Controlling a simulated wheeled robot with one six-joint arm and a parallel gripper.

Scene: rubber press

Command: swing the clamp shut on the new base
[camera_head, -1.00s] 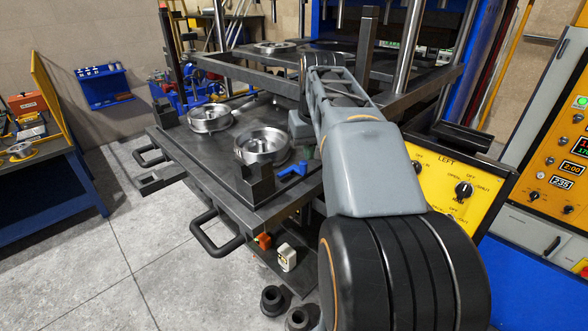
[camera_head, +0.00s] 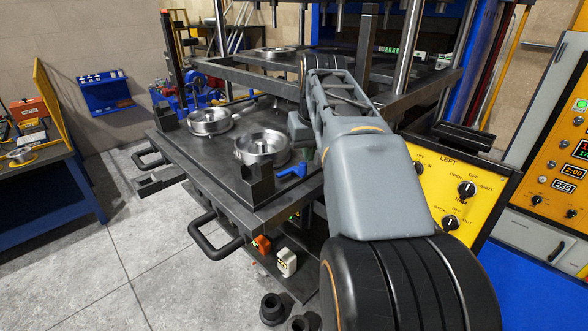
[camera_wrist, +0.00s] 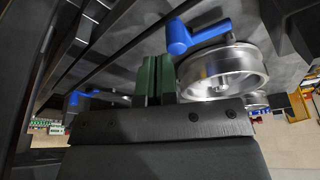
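A blue clamp handle (camera_head: 292,170) sits at the front of the dark press plate, close to the right-hand round metal base (camera_head: 262,146). In the wrist view the blue handle (camera_wrist: 198,36) shows large beside a metal ring (camera_wrist: 222,72). I cannot tell from these frames which base is the new one. My gripper (camera_wrist: 154,75) has green fingers close together with nothing seen between them. They are left of the blue handle and appear apart from it. In the head view my arm largely hides the gripper.
A second metal base (camera_head: 208,120) stands farther left on the plate (camera_head: 205,155). Dark upright blocks (camera_head: 256,183) rise at the plate's edge. A yellow control panel (camera_head: 465,185) is to the right. Another blue handle (camera_wrist: 85,97) shows at left in the wrist view.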

